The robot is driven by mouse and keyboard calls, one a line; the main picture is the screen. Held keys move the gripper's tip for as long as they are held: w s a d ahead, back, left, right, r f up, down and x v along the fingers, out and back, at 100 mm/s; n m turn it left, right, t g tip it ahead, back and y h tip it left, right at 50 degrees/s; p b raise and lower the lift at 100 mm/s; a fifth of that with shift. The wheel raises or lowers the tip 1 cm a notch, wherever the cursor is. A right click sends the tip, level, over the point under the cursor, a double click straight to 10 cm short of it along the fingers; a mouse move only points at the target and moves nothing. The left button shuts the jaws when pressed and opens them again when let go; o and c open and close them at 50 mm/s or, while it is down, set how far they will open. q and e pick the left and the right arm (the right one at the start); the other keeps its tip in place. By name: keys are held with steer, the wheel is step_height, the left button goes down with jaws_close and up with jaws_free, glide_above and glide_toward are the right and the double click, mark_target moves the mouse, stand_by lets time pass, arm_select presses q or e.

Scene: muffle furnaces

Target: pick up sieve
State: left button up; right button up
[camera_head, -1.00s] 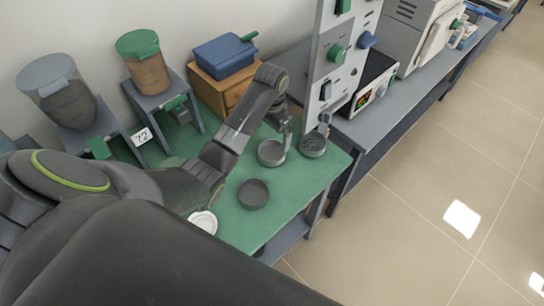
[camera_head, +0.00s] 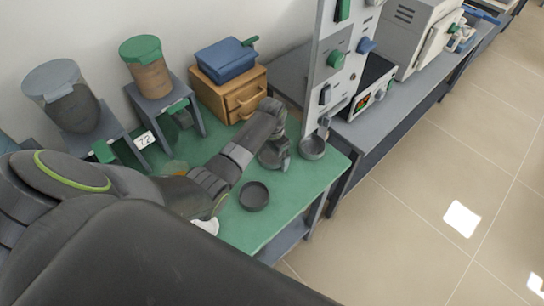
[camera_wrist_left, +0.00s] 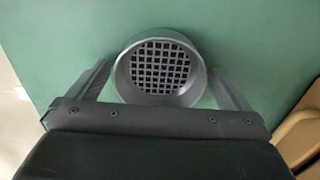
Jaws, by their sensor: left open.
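The sieve (camera_wrist_left: 160,68) is a round grey metal cup with a square mesh, standing on the green tabletop in the left wrist view. My left gripper (camera_wrist_left: 160,88) is open, with one finger on each side of the sieve. The right finger looks close to its rim, but I cannot tell whether it touches. My right gripper is not in view.
A wooden drawer box (camera_head: 238,96) is behind. A grey upright panel (camera_head: 330,75) rises at the right. The table's (camera_head: 308,180) front right is clear.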

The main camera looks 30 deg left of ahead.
arm_select(q)
steer(key=c, duration=0.9)
steer(key=shift+c, duration=0.2)
steer(key=shift+r, duration=0.1)
